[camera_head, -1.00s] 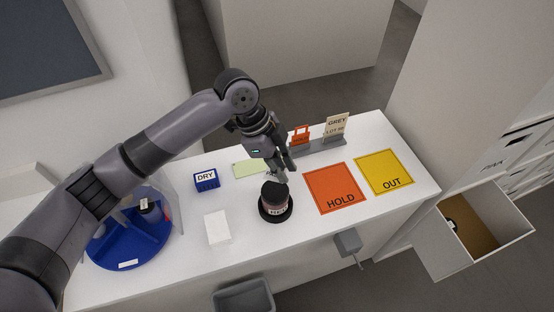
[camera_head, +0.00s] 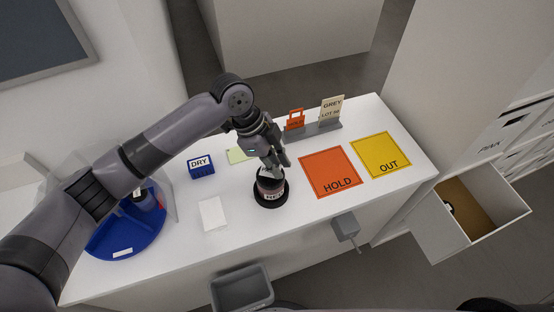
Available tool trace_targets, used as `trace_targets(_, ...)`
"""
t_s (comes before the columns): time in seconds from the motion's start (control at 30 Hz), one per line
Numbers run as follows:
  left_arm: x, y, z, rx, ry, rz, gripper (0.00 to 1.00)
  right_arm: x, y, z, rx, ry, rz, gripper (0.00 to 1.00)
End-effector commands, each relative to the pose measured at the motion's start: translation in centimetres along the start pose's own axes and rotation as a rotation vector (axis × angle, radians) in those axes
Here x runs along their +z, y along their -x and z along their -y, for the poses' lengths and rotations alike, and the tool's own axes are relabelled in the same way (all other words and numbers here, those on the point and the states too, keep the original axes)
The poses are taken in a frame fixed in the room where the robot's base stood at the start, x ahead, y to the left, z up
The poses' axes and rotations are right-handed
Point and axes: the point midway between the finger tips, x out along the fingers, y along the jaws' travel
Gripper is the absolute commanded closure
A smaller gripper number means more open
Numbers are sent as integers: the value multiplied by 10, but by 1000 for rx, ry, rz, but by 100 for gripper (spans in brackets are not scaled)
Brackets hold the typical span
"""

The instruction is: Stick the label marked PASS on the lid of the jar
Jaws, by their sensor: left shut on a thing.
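The jar (camera_head: 270,190) stands upright on a round black base (camera_head: 271,202) near the middle of the white table. My left gripper (camera_head: 272,167) is directly over the jar's dark lid, pointing down, shut on a small white label (camera_head: 265,172). The label is at or just above the lid; I cannot tell whether it touches. Its marking cannot be read, and the fingers hide part of the lid. My right gripper is not in view.
An orange HOLD mat (camera_head: 330,175) and yellow OUT mat (camera_head: 380,157) lie right of the jar. A blue DRY block (camera_head: 201,167), white pad (camera_head: 213,214) and blue turntable (camera_head: 120,237) are left. A grey rack (camera_head: 300,131) stands behind. An open drawer (camera_head: 470,212) is at right.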

Motion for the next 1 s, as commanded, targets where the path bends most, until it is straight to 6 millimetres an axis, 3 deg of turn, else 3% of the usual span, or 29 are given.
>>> trace_targets(1.0, 3, -8, 0, 0, 0, 0, 91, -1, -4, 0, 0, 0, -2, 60)
